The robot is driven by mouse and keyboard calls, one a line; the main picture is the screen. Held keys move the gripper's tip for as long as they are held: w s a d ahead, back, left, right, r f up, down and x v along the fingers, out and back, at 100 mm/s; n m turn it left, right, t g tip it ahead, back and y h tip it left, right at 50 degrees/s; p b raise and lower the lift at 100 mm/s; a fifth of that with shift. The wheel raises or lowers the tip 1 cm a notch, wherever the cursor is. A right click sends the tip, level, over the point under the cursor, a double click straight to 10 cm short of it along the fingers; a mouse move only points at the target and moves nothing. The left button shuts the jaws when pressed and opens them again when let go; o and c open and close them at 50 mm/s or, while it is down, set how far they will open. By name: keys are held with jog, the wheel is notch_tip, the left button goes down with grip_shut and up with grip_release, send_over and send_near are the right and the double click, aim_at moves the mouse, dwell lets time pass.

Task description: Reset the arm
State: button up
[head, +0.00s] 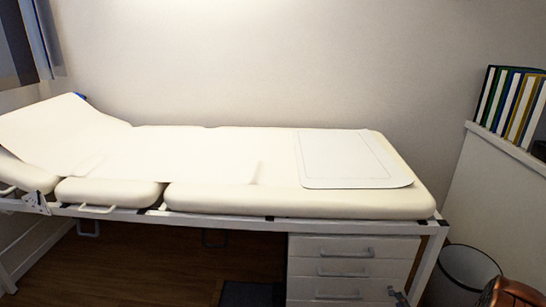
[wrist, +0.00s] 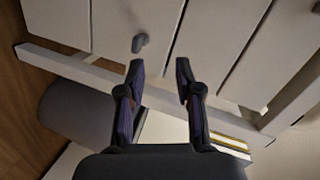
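My gripper (wrist: 161,75) shows in the wrist view with its two dark fingers apart and nothing between them. The fingertips are in front of the white drawer unit (wrist: 208,40), close to a grey drawer handle (wrist: 139,43). I cannot tell whether a finger touches the handle. In the head view the same drawer unit (head: 338,246) stands under the right end of the bed. A small dark piece shows at its lower right, and I cannot tell whether it is my gripper.
A cream examination bed (head: 300,202) with a white pad (head: 345,160) runs along the wall. Several binders (head: 512,100) stand on a white ledge. Wooden floor (head: 130,262) shows under the bed's left part.

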jog(key=s+a+r+n+g+h+p, duration=0.1)
jog(key=s+a+r+n+g+p, duration=0.3)
jog(key=r, duration=0.8)
jog(key=a+r+n+g+p, duration=0.1)
jog(key=r+n+g+p, duration=0.15)
jog(key=r+p, duration=0.65)
jog(key=s+a+r+n+g+h+p, duration=0.1)
jog(key=s+a+r+n+g+p, duration=0.15)
jog(key=r, duration=1.25)
jog(key=s+a+r+n+g+p, duration=0.2)
jog(key=s+a+r+p, duration=0.2)
jog(key=s+r, duration=0.5)
jog(key=s+a+r+n+g+y+p, duration=0.1)
jog(key=s+a+r+n+g+p, duration=0.1)
jog(key=s+a+r, duration=0.7)
jog(key=s+a+r+n+g+y+p, duration=0.1)
jog(key=s+a+r+g+p, duration=0.3)
jog(key=s+r, duration=0.5)
jog(key=s+a+n+p, duration=0.1)
jog(key=s+a+p, duration=0.1)
jog(key=s, duration=0.5)
jog(key=shift+a, duration=0.35)
